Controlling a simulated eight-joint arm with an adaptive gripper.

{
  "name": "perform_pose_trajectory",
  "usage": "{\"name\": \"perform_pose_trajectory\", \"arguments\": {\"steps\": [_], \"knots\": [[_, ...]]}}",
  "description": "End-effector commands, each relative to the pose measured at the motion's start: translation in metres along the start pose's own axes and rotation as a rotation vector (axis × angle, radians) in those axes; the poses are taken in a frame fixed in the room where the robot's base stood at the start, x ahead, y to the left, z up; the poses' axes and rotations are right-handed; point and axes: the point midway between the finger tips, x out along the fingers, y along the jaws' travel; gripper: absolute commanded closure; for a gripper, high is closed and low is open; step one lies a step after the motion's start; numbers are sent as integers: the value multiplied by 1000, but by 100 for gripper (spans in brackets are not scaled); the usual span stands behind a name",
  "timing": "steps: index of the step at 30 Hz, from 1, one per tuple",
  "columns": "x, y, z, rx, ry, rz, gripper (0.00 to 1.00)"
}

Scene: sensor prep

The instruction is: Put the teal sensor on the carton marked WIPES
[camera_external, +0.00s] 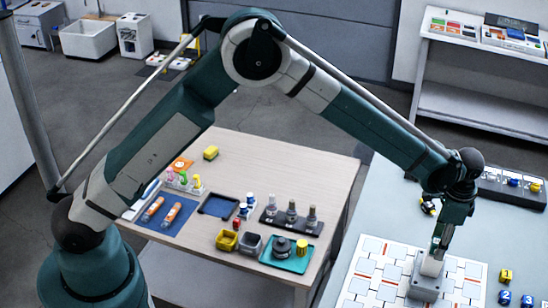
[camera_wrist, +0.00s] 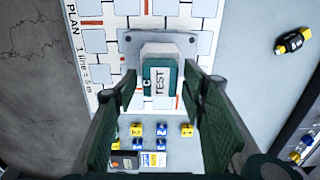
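A small teal block (camera_wrist: 150,80) marked C, with a white label reading TEST on it or right beside it, shows in the wrist view; it looks like the teal sensor. It is on a grey, bolted stand (camera_wrist: 160,40), which also shows in the external view (camera_external: 422,287). My gripper (camera_wrist: 160,85) points down over the stand, one finger on each side of the block, with narrow gaps visible. It also shows in the external view (camera_external: 438,250), where the fingers hide much of the block. I cannot make out a carton marked WIPES in either view.
The stand is on a white gridded plan board (camera_external: 378,275). Numbered yellow and blue cubes (camera_external: 505,276) lie to its right. A yellow-black item (camera_wrist: 293,40) lies apart. A wooden table (camera_external: 250,150) at left holds trays, bottles and bins. A shelf (camera_external: 480,100) stands behind.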

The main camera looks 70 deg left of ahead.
Motion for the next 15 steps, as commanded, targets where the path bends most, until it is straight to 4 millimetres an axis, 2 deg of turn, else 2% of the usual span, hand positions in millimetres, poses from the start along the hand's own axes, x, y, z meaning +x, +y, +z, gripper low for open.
{"name": "perform_pose_trajectory", "arguments": {"steps": [10,15], "knots": [[-4,0,0,0,0,0,59],[-18,0,0,0,0,0,59]]}}
